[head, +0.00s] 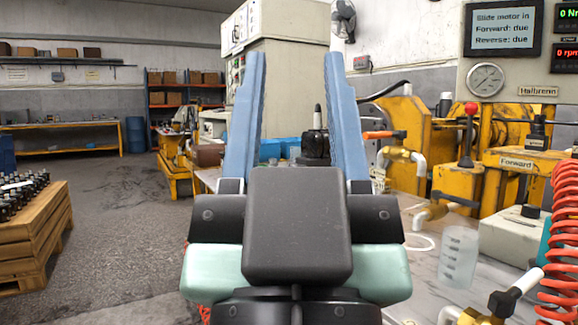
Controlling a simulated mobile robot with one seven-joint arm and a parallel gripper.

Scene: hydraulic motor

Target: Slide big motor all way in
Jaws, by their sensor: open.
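My gripper (295,60) fills the middle of the head view, its two long blue fingers spread wide apart. The gap between them is empty at the fingertips. Beyond the fingers, low in the gap, is a dark block with an upright black spindle (316,143), probably the big motor; my gripper hides its lower part. It appears apart from the fingers. To its right is the yellow test rig (408,122), with an orange-tipped lever (378,134). I cannot tell how the dark block sits relative to the rig.
A screen (503,29) reads "Slide motor in, Forward: due, Reverse: due". A clear beaker (458,256), a red-knobbed lever (470,135) and a coiled red hose (562,245) are at right. A wooden crate (32,235) stands left; the floor between is clear.

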